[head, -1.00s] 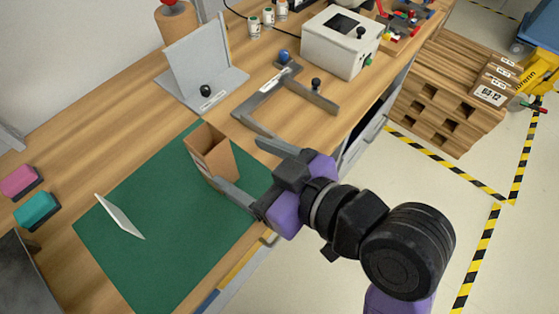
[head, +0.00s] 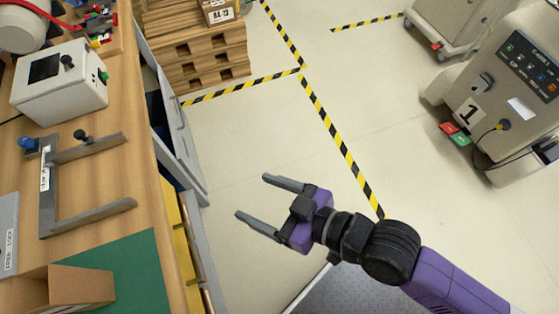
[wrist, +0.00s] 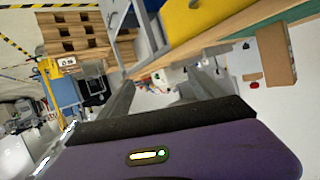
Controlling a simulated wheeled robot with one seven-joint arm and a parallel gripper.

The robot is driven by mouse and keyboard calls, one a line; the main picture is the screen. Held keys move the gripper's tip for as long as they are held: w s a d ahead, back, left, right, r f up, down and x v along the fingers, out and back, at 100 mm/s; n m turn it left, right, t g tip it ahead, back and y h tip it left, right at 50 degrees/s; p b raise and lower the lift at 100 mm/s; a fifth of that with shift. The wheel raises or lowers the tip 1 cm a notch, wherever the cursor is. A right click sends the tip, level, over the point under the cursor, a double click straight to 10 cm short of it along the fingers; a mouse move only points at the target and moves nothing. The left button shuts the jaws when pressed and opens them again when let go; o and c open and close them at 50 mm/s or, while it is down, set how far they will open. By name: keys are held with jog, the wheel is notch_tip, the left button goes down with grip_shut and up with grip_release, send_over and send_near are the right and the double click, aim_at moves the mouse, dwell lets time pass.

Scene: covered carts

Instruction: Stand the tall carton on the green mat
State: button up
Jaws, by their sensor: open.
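The tall carton (head: 82,287) is a brown cardboard box at the lower left of the head view, on the green mat (head: 140,268). The picture's edge cuts it off. In the wrist view the carton (wrist: 275,54) shows at the upper right, beside a strip of the mat (wrist: 302,36). My gripper (head: 254,198) is open and empty. It is out over the floor, right of the bench's front edge and well apart from the carton.
A grey U-shaped frame (head: 48,200) and a white box with a knob (head: 60,80) stand on the bench. Open drawers (head: 180,150) jut from the bench front. Wooden pallets (head: 195,45) stand behind. A machine (head: 500,105) is at the right. The floor between is free.

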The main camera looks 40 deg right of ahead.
jog(key=s+d+r+m+h, duration=0.1)
jog(key=s+d+r+h, duration=0.1)
jog(key=s, duration=0.5)
jog(key=s+d+r+m+t+h, duration=0.1)
jog(key=s+d+h, duration=0.1)
jog(key=s+d, duration=0.3)
jog(key=shift+s+d+r+t, duration=0.2)
jog(key=shift+s+r+t, duration=0.15)
jog(key=shift+s, duration=0.5)
